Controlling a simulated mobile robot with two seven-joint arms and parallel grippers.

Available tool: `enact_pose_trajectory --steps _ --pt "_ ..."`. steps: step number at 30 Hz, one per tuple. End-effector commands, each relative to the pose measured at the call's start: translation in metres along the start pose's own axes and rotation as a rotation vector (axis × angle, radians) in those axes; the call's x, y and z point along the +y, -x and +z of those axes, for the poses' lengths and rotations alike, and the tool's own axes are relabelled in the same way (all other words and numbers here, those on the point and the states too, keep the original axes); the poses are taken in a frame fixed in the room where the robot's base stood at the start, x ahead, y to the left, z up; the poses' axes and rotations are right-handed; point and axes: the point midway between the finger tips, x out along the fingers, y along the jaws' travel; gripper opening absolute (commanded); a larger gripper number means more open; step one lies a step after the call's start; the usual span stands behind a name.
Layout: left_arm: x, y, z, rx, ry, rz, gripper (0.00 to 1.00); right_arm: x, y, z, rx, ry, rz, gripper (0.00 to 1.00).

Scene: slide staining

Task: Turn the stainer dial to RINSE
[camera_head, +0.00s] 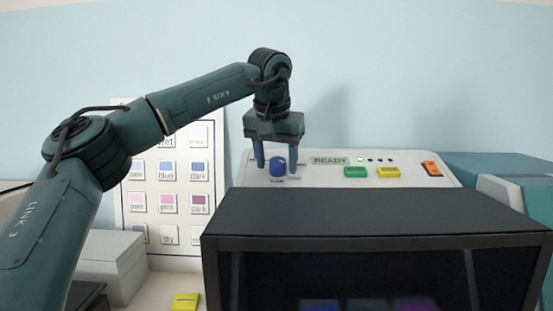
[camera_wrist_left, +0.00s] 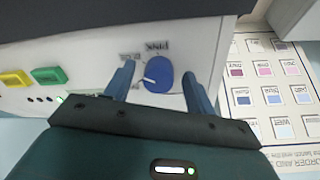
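The blue stainer dial (camera_head: 277,166) sits on the left part of the white control panel (camera_head: 320,180). In the left wrist view the dial (camera_wrist_left: 159,76) has a white pointer line directed toward the left of the picture. My left gripper (camera_head: 277,158) points down at the dial, one finger on each side. In the left wrist view the fingers (camera_wrist_left: 158,82) are open, with a visible gap on both sides of the dial. My right gripper is not in view.
Right of the dial are a READY display (camera_head: 330,160), a green button (camera_head: 355,172), a yellow button (camera_head: 388,172) and an orange switch (camera_head: 431,168). A dark box-like housing (camera_head: 370,211) stands in front. A colour chart (camera_head: 146,218) stands to the left.

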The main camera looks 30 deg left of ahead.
Motion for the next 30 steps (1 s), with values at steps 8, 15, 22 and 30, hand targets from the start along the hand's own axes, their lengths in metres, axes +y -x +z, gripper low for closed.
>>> enact_pose_trajectory --steps 8,15,22,30 --pt "0.0001 0.0005 -0.0001 0.0 0.0 0.0 0.33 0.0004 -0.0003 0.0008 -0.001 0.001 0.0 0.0" --pt "0.0 0.0007 -0.0002 0.001 0.0 0.0 0.13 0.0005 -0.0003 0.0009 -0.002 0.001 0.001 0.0" --pt "0.0 0.0008 -0.0003 0.002 0.012 0.0 0.1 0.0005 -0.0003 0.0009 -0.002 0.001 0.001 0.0" --pt "0.0008 0.001 -0.0004 0.007 0.119 -0.002 0.1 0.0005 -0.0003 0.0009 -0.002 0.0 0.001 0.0"
